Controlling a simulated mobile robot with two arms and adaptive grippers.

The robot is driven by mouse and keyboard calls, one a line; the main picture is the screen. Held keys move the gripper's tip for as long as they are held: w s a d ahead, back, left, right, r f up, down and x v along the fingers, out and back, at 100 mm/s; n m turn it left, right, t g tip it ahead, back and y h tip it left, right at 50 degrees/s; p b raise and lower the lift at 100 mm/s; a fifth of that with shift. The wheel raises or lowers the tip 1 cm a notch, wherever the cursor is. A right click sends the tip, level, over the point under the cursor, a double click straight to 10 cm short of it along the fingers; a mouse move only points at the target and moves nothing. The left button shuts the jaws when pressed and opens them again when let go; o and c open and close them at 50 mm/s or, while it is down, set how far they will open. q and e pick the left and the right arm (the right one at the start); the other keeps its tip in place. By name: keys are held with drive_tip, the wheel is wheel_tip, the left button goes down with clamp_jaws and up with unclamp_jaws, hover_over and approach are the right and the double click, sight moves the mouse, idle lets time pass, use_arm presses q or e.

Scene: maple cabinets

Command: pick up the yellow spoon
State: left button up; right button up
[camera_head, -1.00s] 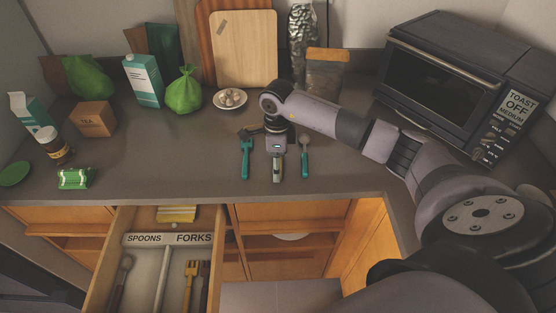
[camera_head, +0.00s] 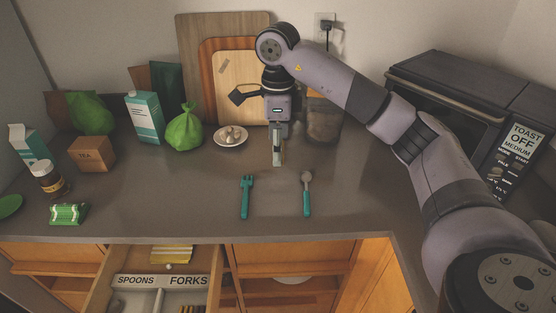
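My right gripper (camera_head: 278,152) hangs from the arm that comes in from the right, above the back of the counter, fingers down. Its fingers are seen side-on as one narrow pale shape, so I cannot tell whether they are open or hold anything. I cannot make out a yellow spoon. A spoon with a teal handle and grey bowl (camera_head: 307,194) lies on the counter at the right front of the gripper. A teal fork (camera_head: 246,197) lies to its left. My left gripper is not in view.
An open drawer labelled SPOONS and FORKS (camera_head: 161,281) is below the counter, cut by the bottom edge. Behind the gripper are cutting boards (camera_head: 233,83) and a plate (camera_head: 216,137). A toaster oven (camera_head: 440,98) stands at right.

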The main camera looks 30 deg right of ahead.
drive_tip(key=shift+r, duration=0.65)
drive_tip(key=shift+r+p, duration=1.2)
drive_tip(key=shift+p, duration=0.1)
